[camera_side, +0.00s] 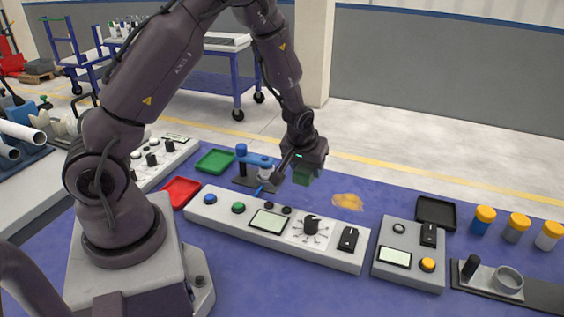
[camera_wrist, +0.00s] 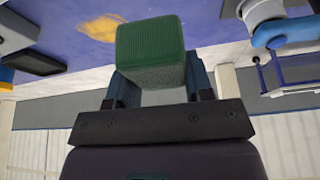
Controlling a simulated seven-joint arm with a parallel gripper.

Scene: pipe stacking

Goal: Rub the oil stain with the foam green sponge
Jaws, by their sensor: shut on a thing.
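The green foam sponge (camera_wrist: 150,52) is a block held between the two fingers of my gripper (camera_wrist: 155,85), as the wrist view shows. In the side view the sponge (camera_side: 303,176) hangs under my gripper (camera_side: 306,165), above the blue table. The oil stain is a yellow-orange patch (camera_side: 348,202) on the table, to the right of the sponge in the side view. The stain also shows at the top of the wrist view (camera_wrist: 101,27), just left of the sponge. The sponge appears apart from the stain.
A long control panel (camera_side: 277,228) lies in front of the stain. A smaller panel (camera_side: 409,254) and a black tray (camera_side: 436,213) are to its right. Several orange-capped jars (camera_side: 517,227) stand far right.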

